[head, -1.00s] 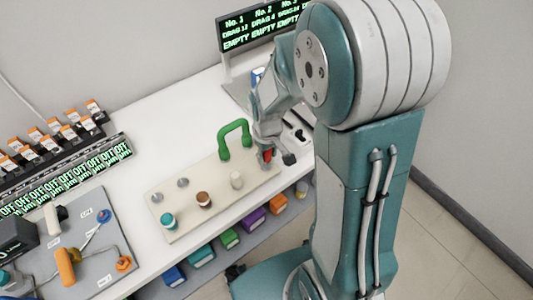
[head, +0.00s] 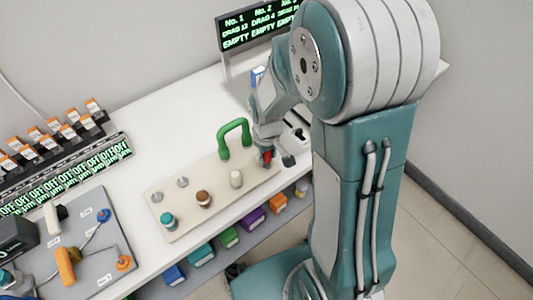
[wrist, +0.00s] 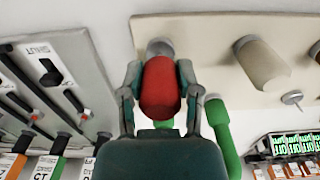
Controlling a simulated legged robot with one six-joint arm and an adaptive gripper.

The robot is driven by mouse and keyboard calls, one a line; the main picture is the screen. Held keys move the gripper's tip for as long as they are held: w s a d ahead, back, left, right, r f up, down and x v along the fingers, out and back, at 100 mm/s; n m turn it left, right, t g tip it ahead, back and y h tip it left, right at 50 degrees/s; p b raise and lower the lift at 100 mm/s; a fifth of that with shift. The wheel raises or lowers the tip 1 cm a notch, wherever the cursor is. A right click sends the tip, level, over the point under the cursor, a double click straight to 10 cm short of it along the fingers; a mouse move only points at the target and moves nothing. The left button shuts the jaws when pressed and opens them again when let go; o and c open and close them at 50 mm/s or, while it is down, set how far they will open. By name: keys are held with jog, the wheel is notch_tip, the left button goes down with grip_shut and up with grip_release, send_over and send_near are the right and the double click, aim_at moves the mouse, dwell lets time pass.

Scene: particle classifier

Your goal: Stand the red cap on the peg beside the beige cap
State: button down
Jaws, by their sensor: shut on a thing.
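The red cap (head: 266,157) is held between the fingers of my gripper (head: 274,158), over the right end of the beige board (head: 212,206). In the wrist view the red cap (wrist: 160,90) sits between both fingers, with a grey round peg (wrist: 160,46) directly beyond its far end. I cannot tell whether cap and peg touch. The beige cap (head: 236,179) stands upright on the board to the left of the red one in the head view. In the wrist view the beige cap (wrist: 262,64) is to the right, apart from my gripper.
A brown cap (head: 204,200), a teal cap (head: 169,220) and bare grey pegs (head: 183,182) are farther left. A panel with sliders (wrist: 62,85) lies left in the wrist view.

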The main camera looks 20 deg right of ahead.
jog(key=shift+f, duration=1.2)
jog(key=shift+c, duration=1.1)
grip_release()
jog(key=shift+r, duration=0.1)
notch_tip(320, 180, up, 11)
jog(key=shift+f, duration=0.1)
jog(key=shift+r, duration=0.5)
